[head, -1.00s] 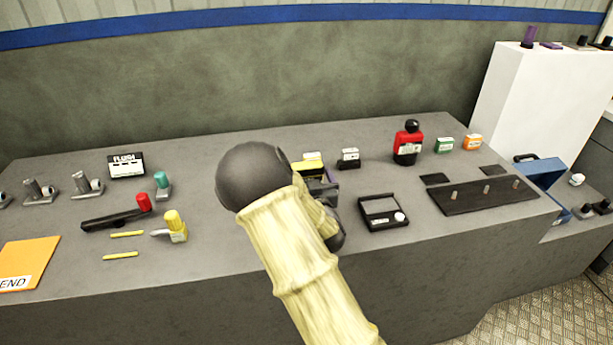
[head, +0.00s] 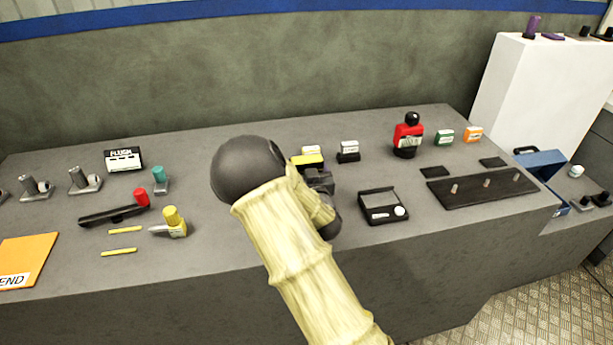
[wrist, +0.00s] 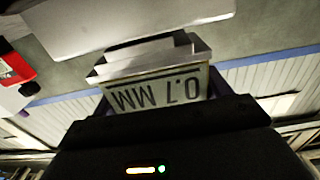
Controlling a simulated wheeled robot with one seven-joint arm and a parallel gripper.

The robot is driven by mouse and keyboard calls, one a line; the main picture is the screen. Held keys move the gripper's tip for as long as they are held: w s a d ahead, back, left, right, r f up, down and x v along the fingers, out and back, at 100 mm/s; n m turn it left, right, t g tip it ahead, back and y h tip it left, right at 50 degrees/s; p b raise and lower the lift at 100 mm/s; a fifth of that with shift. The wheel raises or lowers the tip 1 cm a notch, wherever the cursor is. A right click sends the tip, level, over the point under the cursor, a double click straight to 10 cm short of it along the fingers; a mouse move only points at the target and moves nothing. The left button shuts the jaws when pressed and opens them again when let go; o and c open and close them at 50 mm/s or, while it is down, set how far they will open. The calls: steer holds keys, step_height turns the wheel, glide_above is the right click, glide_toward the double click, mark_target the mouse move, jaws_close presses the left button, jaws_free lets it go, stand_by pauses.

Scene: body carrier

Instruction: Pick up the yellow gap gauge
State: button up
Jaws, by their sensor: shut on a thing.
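The yellow gap gauge (head: 306,161) is in the middle of the bench in the head view, partly hidden by my arm. My gripper (head: 318,180) is right at it, its fingers mostly hidden by my own wrist. In the wrist view, a pale label face of the gauge (wrist: 158,92) reads "0.7 MM" upside down, just beyond the dark gripper body. My gripper is shut on the gauge. I cannot tell whether the gauge is clear of the bench.
A black-based white-labelled block (head: 348,151) stands close right of the gauge. Bare bench lies between these and my arm.

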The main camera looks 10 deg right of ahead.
steer(key=shift+c, duration=1.2)
steer(key=shift+r, duration=0.1)
steer(key=shift+r, duration=0.1)
step_height(320, 180, up, 10)
